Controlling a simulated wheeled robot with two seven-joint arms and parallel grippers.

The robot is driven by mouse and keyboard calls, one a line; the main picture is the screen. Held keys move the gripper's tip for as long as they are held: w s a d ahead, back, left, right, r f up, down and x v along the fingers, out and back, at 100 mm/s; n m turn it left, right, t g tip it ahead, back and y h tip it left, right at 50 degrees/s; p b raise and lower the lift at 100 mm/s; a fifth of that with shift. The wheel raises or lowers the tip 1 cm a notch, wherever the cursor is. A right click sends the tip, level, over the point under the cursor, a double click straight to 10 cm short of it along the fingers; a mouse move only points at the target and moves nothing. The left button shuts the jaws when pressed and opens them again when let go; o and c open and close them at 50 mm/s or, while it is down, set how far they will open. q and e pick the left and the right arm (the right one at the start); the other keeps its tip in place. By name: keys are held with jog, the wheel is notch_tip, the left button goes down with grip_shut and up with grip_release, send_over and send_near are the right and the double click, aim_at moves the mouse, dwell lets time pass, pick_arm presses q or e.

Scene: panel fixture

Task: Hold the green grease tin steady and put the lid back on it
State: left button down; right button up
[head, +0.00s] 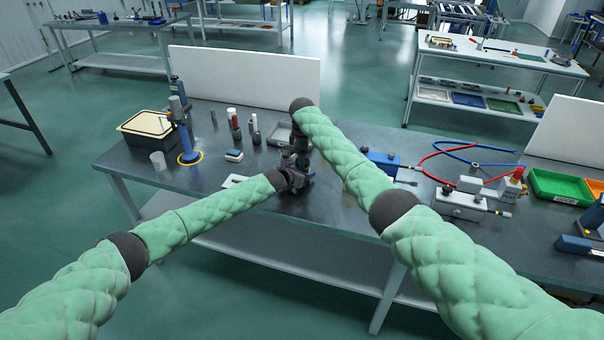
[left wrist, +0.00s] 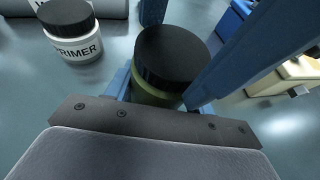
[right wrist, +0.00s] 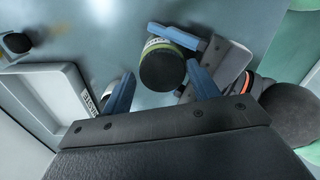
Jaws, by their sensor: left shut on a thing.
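The green grease tin (left wrist: 152,95) stands between the blue fingers of my left gripper (left wrist: 168,60), which is shut on its side. The black lid (left wrist: 172,57) sits on top of the tin; whether it is fully seated I cannot tell. In the right wrist view the lid (right wrist: 162,69) shows from above, with a green band of the tin (right wrist: 168,45) beyond it. My right gripper (right wrist: 160,70) is open above the lid, one finger either side, with a gap at the left finger. In the head view the grippers hide the tin.
A white jar marked PRIMER (left wrist: 70,32) stands near the tin. A grey labelled tray (right wrist: 45,95) lies close by my right gripper. In the head view, a blue-based post (head: 188,156) and small bottles (head: 235,125) stand left, a valve fixture (head: 460,204) right.

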jog(key=shift+s+a+r, duration=0.1)
jog(key=shift+a+r, duration=0.05)
jog(key=shift+r, duration=2.15)
jog(key=shift+c, duration=1.4)
jog(key=shift+a+r+n, duration=0.15)
jog(key=shift+r+n, duration=0.25)
jog(key=shift+r, duration=0.2)
jog(key=shift+r+n, duration=0.4)
jog(key=shift+r, duration=0.3)
jog(key=shift+d+r+n, duration=0.2)
jog(key=shift+r+n, duration=0.1)
jog(key=shift+r, duration=0.1)
